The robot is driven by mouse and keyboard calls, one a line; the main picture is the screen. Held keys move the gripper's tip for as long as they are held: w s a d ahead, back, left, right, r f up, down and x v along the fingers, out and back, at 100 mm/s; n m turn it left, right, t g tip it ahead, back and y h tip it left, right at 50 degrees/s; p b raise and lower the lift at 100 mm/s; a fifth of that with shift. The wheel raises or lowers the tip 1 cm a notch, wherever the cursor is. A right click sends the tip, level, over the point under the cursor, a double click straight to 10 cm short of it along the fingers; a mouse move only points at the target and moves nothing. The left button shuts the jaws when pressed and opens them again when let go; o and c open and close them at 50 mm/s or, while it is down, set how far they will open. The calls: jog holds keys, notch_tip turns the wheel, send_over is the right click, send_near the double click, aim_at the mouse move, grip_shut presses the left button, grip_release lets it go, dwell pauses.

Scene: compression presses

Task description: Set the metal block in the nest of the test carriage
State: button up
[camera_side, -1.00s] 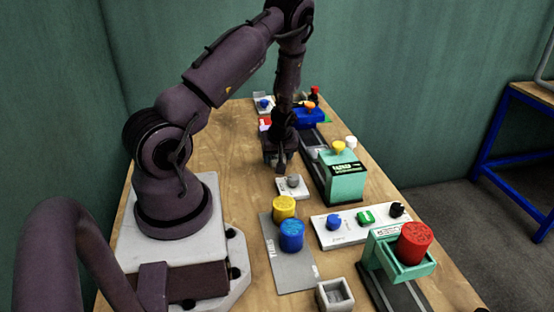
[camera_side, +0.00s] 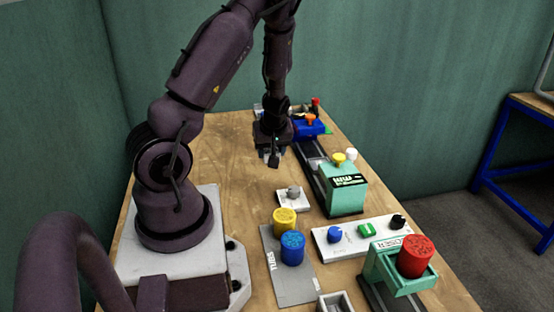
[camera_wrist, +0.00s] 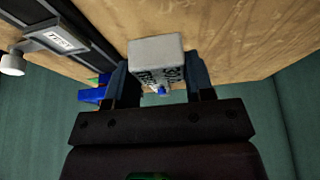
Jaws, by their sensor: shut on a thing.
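My gripper (camera_side: 270,160) is shut on the metal block and holds it over the table, behind the white pad with the grey knob. In the wrist view the block (camera_wrist: 155,58) is a light grey box with dark markings on its face, clamped between the two fingers. A grey part with a white plate marked TEST (camera_wrist: 62,38) lies beside a dark rail at the upper left of the wrist view, apart from the block. I take it for the test carriage. Its nest cannot be made out in either view.
A teal press (camera_side: 345,195) with a yellow knob stands right of my gripper, beside a dark rail (camera_side: 312,158). Blue (camera_side: 292,248) and yellow (camera_side: 285,218) tubs, a control panel (camera_side: 335,248) and a red cylinder (camera_side: 415,258) stand nearer. A blue box (camera_side: 308,128) is behind. Table left of my gripper is clear.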

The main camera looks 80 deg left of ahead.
jog(key=shift+s+d+r+n, duration=0.5)
jog(key=shift+s+d+r, duration=1.35)
jog(key=shift+s+d, duration=1.55)
jog(key=w+a+f+m, duration=0.1)
jog(key=w+a, duration=0.1)
jog(key=a, duration=0.1)
jog(key=w+a+f+m, duration=0.1)
jog(key=w+a+f, duration=0.1)
jog(key=a, duration=0.1)
jog(key=w+a+f+m+t, duration=0.1)
jog(key=w+a+m, duration=0.1)
jog(key=w, duration=0.1)
jog(key=shift+w+a+f, duration=0.1)
jog(key=shift+a+f, duration=0.15)
jog(key=shift+a, duration=0.15)
jog(key=w+a+r+m+t+h, duration=0.1)
jog(key=w+r+m+t+h, duration=0.1)
jog(key=w+m, duration=1.3)
jog(key=shift+t+h, duration=0.8)
jog(key=shift+h, duration=0.4)
jog(key=shift+f, duration=2.85)
